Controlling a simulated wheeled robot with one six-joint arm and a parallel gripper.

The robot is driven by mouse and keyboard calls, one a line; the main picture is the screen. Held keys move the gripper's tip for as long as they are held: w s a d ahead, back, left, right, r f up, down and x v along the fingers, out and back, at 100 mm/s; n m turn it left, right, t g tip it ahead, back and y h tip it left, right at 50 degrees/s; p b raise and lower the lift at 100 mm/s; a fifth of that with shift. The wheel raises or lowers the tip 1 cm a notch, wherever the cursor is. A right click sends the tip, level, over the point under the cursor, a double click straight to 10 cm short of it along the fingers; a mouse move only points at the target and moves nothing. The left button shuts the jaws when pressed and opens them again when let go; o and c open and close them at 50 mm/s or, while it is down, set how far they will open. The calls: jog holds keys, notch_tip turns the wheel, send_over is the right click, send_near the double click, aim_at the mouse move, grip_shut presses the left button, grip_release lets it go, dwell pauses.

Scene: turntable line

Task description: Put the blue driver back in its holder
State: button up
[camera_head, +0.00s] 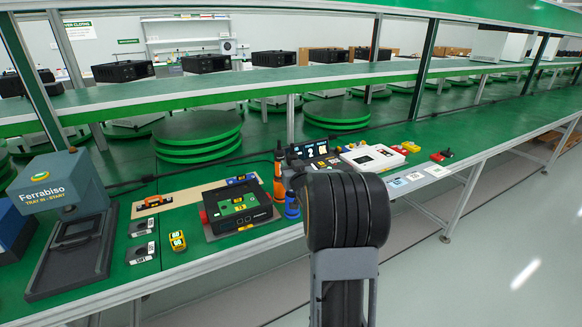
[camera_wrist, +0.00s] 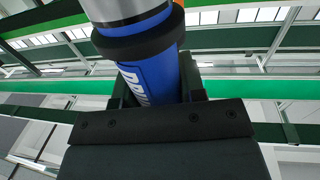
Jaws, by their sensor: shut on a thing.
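The blue driver (camera_wrist: 152,78) fills the middle of the wrist view, with white lettering, a black collar and a silver upper part. My gripper (camera_wrist: 157,92) is shut on its blue body, one dark finger on each side.
Left of the drivers, a black fixture with a green board (camera_head: 238,208) lies on the green bench. A small dark screen (camera_head: 314,151) and a white device (camera_head: 372,158) stand behind and right.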

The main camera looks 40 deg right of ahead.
jog(key=shift+f+b, duration=1.3)
jog(key=shift+f, duration=0.1)
jog(key=o, duration=0.9)
jog(key=shift+r, duration=0.1)
jog(key=shift+o, duration=1.4)
jog(key=shift+s, duration=0.1)
jog(key=v, duration=1.3)
jog(key=shift+s+a, duration=0.15)
jog(key=shift+s, duration=0.15)
